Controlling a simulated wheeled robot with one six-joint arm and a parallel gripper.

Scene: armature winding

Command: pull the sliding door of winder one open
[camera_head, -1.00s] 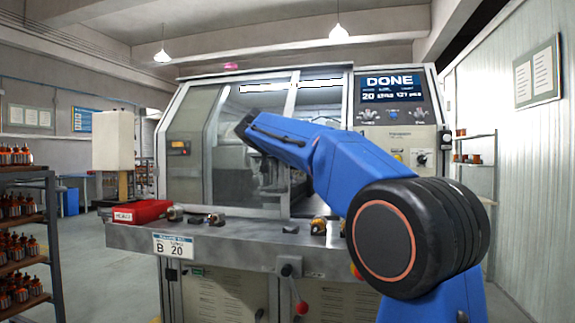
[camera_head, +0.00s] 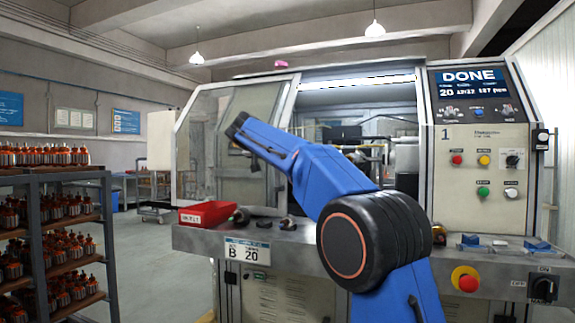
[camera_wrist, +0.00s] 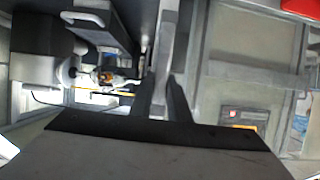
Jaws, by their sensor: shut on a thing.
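Winder one (camera_head: 483,178), with a "1" on its panel and "DONE" on its screen (camera_head: 472,82), fills the middle and right of the head view. Its framed glass sliding door (camera_head: 205,125) stands at the left, and the opening (camera_head: 350,112) beside it is wide, with the machinery inside showing. My gripper is hidden behind my blue arm in the head view. In the wrist view my gripper (camera_wrist: 163,100) is shut on the door's upright grey handle bar (camera_wrist: 166,45). The fingertips lie on either side of the bar.
A red bin (camera_head: 208,214) and small dark parts (camera_head: 288,223) lie on the grey front ledge (camera_head: 195,237). A rack of copper-coloured parts (camera_head: 110,225) stands at the left. A red knob (camera_head: 467,282) sits low right. The floor between rack and machine is clear.

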